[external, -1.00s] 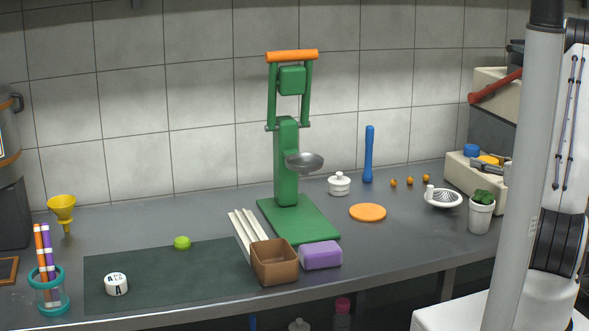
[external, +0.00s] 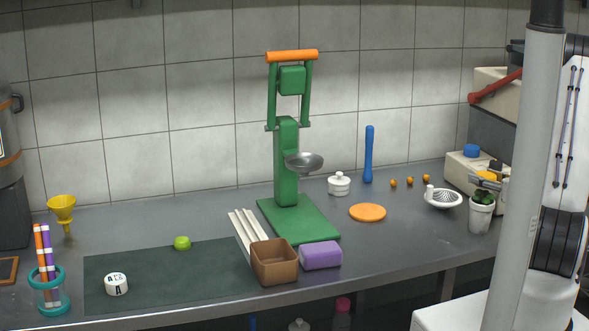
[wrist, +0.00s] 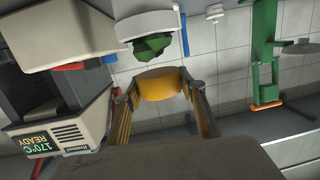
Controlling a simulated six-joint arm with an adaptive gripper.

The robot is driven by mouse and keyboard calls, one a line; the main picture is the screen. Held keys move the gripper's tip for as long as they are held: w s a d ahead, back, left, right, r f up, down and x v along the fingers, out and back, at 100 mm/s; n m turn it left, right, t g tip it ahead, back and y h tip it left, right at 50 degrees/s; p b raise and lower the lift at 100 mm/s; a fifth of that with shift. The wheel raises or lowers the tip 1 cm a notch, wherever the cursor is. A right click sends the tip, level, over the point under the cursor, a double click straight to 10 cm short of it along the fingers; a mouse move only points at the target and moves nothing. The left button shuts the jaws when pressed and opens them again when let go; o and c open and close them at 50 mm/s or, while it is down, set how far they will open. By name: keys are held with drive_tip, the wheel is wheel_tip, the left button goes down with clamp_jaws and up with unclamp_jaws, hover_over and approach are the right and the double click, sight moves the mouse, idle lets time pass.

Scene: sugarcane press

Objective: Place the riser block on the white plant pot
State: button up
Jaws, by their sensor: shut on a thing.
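A yellow-orange block (wrist: 160,84), which I take to be the riser block, is between the two fingers of my gripper (wrist: 160,92) in the wrist view. My gripper is shut on it. In the external view the block (external: 486,176) is small and partly covered by a grey finger, just above the plant. The white plant pot (external: 480,216) stands upright on the counter at the right, with a green plant (external: 482,197) in its top. In the wrist view the pot (wrist: 150,25) and plant (wrist: 152,47) appear upside down beyond the block. Contact between block and plant cannot be told.
A cream appliance (external: 462,172) with a blue cap (external: 471,151) stands close behind the pot. A white juicer (external: 443,198) is left of it. Farther left are an orange disc (external: 367,212), the green press (external: 287,160) and a purple block (external: 320,255).

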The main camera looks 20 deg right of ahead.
sight(483, 200)
drive_tip(key=shift+f, duration=2.05)
drive_tip(key=shift+f, duration=0.15)
drive_tip(key=o, duration=1.1)
drive_tip(key=shift+s+d+r, duration=0.1)
drive_tip(key=shift+s+r, duration=0.15)
drive_tip(key=shift+s, duration=1)
drive_tip(key=shift+s+d+r, duration=0.1)
drive_tip(key=shift+s+r, duration=0.1)
drive_tip(key=shift+s, duration=1.05)
drive_tip(key=shift+s+d+r, duration=0.1)
drive_tip(key=shift+s+r, duration=0.15)
drive_tip(key=shift+s, duration=1)
drive_tip(key=shift+w, duration=0.2)
